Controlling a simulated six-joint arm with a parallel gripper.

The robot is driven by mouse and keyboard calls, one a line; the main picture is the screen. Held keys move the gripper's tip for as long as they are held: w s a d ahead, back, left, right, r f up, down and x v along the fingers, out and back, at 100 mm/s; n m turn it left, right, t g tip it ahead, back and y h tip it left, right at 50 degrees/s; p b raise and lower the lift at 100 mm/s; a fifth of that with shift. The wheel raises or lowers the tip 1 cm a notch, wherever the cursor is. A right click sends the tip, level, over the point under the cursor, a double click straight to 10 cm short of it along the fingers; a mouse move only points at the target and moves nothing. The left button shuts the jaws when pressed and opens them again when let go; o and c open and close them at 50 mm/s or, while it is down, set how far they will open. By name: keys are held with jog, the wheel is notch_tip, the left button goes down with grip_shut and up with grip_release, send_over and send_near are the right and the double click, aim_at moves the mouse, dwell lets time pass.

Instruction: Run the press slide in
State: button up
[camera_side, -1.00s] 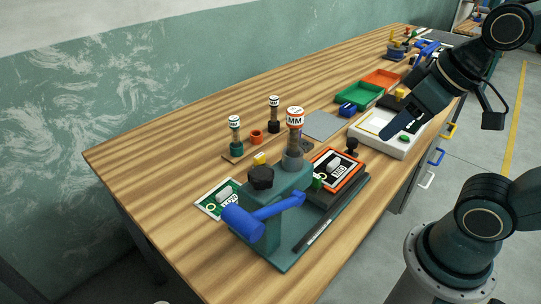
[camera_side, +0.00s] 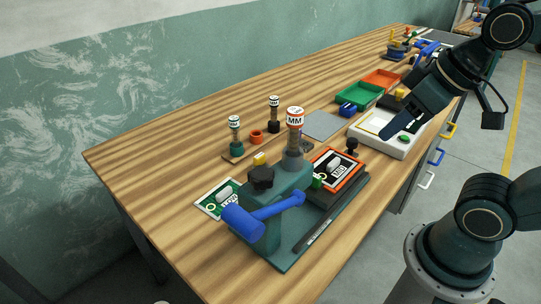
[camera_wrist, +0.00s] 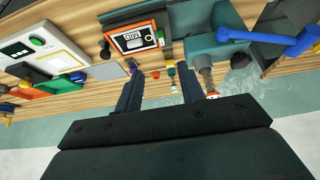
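The press (camera_side: 275,215) is teal, with a blue lever handle (camera_side: 262,214) and a column topped by a white cap marked "MM" (camera_side: 295,117). Its dark slide (camera_side: 318,197) carries an orange-framed black card (camera_side: 338,170) and lies to the right of the press head, out from under the column. A black knob (camera_side: 352,145) stands at the slide's far end. In the wrist view the slide's orange-framed card (camera_wrist: 138,38) is beyond my fingertips. My gripper (camera_side: 390,135) is over the white tray, right of the slide. In the wrist view its fingers (camera_wrist: 159,72) are apart with nothing gripped.
A white tray (camera_side: 372,142) with a green button lies beyond the slide. Green (camera_side: 350,97) and orange (camera_side: 382,79) bins stand behind it. The bench's left end is clear.

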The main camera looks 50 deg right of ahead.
jog(key=shift+o, duration=1.2)
jog(key=m+g, duration=0.3)
jog(key=g, duration=0.3)
send_over(353, 140)
notch_tip(353, 140, down, 6)
jog(key=shift+f, duration=6.85)
